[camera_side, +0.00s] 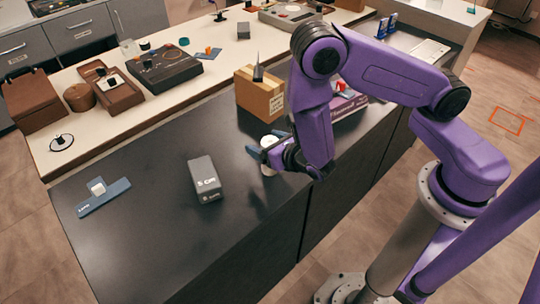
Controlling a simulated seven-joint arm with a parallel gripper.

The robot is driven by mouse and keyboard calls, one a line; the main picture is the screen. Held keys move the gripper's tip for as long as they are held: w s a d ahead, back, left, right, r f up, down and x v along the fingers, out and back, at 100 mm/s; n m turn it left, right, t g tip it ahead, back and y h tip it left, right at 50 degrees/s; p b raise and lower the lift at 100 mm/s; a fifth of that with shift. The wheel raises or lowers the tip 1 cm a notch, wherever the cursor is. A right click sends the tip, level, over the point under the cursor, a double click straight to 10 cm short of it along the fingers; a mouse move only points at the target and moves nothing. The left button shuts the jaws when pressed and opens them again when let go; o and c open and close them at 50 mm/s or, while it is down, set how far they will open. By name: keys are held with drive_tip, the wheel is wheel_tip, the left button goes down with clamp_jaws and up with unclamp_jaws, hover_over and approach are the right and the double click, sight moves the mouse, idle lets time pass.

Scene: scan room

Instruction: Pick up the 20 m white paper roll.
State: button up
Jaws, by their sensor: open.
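A white roll (269,141) stands upright on the dark counter (150,225), near the middle of the view. My gripper (268,155) is open and at the roll, with its dark fingers across the roll's middle. The top and the lower end of the roll show above and below the fingers. Whether the fingers touch it cannot be told. Blue-grey parts (252,152) stick out beside the roll, partly hidden. Any length marking on the roll is too small to read.
A grey box (205,180) stands left of my gripper. A blue-grey piece with a white block (103,197) lies farther left. A cardboard box (259,95) and a purple box (348,103) stand behind. The counter's front left is clear.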

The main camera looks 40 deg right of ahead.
drive_tip(key=c, duration=1.1)
drive_tip(key=shift+r, duration=0.15)
drive_tip(key=shift+r, duration=4.85)
